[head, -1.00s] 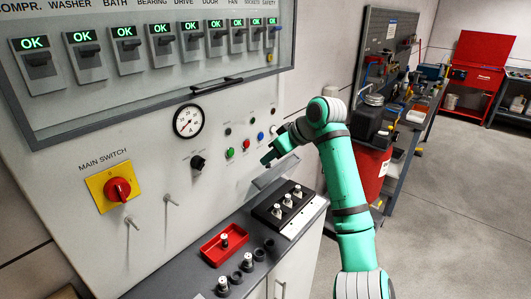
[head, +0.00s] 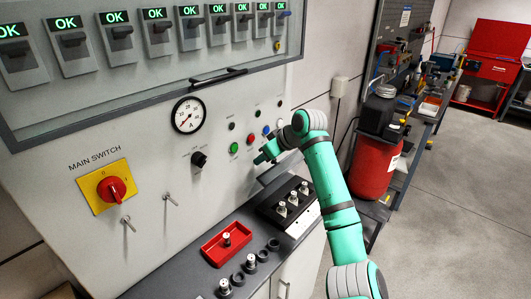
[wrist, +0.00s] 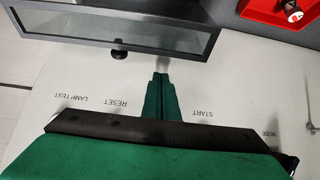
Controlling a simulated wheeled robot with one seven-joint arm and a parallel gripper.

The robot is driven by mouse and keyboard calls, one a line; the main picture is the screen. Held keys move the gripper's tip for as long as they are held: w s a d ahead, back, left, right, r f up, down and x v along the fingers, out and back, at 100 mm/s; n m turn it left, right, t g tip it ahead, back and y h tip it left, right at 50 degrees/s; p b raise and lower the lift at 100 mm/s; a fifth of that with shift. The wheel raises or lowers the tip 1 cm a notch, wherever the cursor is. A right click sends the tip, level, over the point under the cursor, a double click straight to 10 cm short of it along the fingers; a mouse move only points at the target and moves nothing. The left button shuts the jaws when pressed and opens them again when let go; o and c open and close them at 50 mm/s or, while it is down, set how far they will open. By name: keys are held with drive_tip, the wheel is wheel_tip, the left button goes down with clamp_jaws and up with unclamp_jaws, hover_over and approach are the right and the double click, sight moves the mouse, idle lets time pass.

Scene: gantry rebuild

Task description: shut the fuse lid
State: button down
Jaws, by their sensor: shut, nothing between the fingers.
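The fuse lid, a dark grey frame with a clear pane (wrist: 175,38), is at the upper left of the wrist view, with a small black knob (wrist: 119,53) at its lower edge. It seems to stand out from the panel; its exact angle is hard to tell. In the head view, the lid (head: 272,174) is a small grey shape below my gripper (head: 262,156), partly hidden by my arm. My gripper is shut and empty. In the wrist view its fingertips (wrist: 162,75) are beside the lid's knob edge, with a small gap showing.
A black fuse block (head: 268,213) with three fuses stands on the counter below. A red tray (head: 212,254) with one fuse is left of it, also in the wrist view (wrist: 257,12). Push buttons (head: 234,147) are close by my gripper. A red drum (head: 368,180) stands right.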

sight(269, 171)
drive_tip(key=shift+s+d+f, duration=0.25)
drive_tip(key=shift+s+d, duration=0.2)
drive_tip(key=shift+d, duration=0.25)
drive_tip(key=shift+s+d+f, duration=0.2)
drive_tip(key=shift+s+d, duration=0.25)
drive_tip(key=shift+d, duration=0.2)
